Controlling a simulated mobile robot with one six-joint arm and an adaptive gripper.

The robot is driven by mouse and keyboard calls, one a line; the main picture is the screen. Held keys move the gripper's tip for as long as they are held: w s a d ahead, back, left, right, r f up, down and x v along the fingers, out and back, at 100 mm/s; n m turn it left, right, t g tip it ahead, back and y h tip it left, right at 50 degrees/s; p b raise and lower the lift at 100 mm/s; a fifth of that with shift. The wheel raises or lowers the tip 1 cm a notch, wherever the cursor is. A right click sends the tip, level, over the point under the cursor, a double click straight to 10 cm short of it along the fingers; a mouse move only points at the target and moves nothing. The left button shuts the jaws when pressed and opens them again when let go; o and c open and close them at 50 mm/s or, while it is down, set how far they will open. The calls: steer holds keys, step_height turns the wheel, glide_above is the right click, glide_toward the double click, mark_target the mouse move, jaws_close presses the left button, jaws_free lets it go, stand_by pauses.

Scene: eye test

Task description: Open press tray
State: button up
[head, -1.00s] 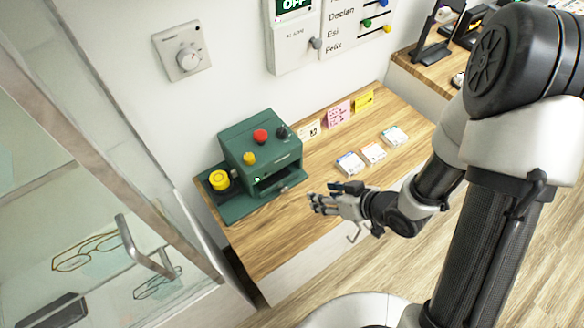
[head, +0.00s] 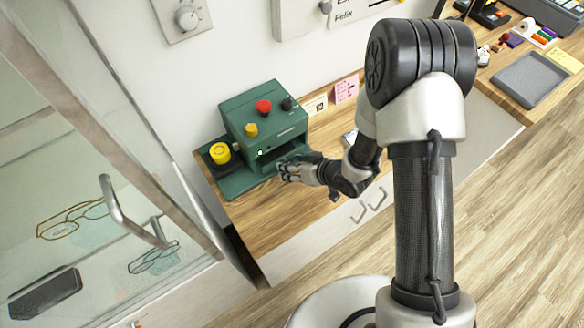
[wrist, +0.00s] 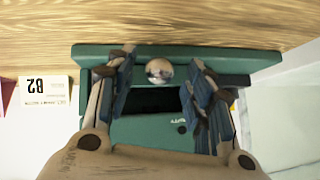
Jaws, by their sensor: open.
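The green press (head: 262,115) stands on the wooden counter against the wall, with a dark slot low in its front. My gripper (head: 285,170) is at the press's front, just by this slot. In the wrist view my gripper (wrist: 160,76) is open, its fingers on either side of a shiny round knob (wrist: 159,70). The knob sits in front of a green bar (wrist: 220,57), which looks like the front of the press tray; a dark opening (wrist: 150,101) shows beside it. I cannot tell whether the fingers touch the knob, or how far out the tray is.
A yellow button (head: 220,153) on a dark base is left of the press. Yellow, red (head: 264,106) and black knobs are on its top. Cards (head: 316,105) stand along the wall to the right. A glass case (head: 80,160) is close on the left. The counter front is clear.

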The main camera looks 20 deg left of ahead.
steer(key=shift+w+a+f, duration=0.2)
steer(key=shift+a+f, duration=0.2)
jaws_close()
stand_by(0.4)
